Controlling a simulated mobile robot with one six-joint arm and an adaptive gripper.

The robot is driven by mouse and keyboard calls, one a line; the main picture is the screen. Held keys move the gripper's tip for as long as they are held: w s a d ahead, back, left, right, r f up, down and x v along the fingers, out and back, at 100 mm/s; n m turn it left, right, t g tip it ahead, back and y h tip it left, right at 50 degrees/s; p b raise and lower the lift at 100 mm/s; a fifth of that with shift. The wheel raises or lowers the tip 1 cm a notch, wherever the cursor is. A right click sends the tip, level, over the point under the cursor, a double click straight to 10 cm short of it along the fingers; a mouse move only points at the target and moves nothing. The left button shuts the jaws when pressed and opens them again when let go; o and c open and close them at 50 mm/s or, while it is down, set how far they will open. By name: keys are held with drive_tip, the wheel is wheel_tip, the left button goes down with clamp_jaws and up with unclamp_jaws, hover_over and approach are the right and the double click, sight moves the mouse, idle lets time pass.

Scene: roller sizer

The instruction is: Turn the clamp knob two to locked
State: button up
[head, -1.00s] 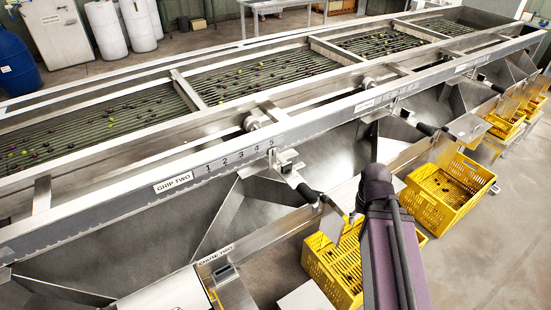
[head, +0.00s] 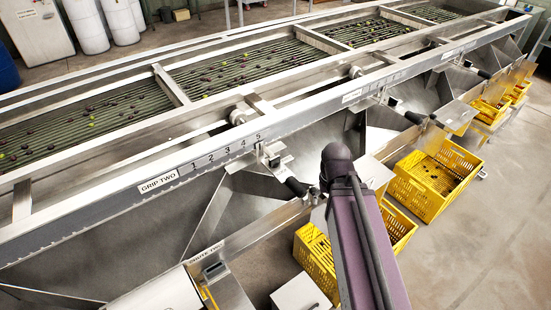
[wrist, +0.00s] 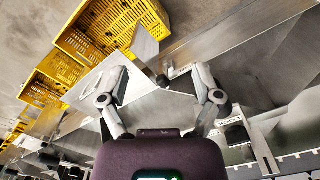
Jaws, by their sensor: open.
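The label GRIP TWO (head: 158,183) and a scale numbered 1 to 5 (head: 225,152) are on the machine's front rail in the head view. A metal clamp block (head: 274,155) sits on this rail just past the 5. A black handle (head: 297,187) sticks out below it toward my arm. I cannot tell for sure which part is clamp knob two, or how it is turned. In the wrist view my gripper (wrist: 160,82) is open and empty, its fingers spread. A dark handle end (wrist: 161,80) shows between the fingertips; contact is unclear. My arm hides the gripper in the head view.
The label CHUTE TWO (head: 206,252) is on a chute edge at the lower left. Yellow crates, one at right (head: 436,180) and another partly behind my arm (head: 314,256), stand under the chutes. Metal chute plates lie close around my gripper. Open floor (head: 480,250) is at the right.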

drive_tip(key=w+a+r+n+p, duration=0.3)
drive_tip(key=w+a+r+p, duration=0.4)
drive_tip(key=w, duration=0.4)
wheel_tip(320, 180, up, 5)
drive_tip(key=n+p, duration=0.4)
drive_tip(key=p, duration=0.1)
hover_over(275, 158)
drive_tip(key=shift+w+a, duration=0.1)
drive_tip(key=shift+a, duration=0.05)
drive_tip(key=shift+f+b, duration=0.2)
drive_tip(key=shift+b, duration=0.1)
wheel_tip(275, 158, down, 14)
drive_tip(key=b, duration=1.3)
drive_tip(key=shift+r, duration=0.25)
drive_tip(key=c, duration=1.1)
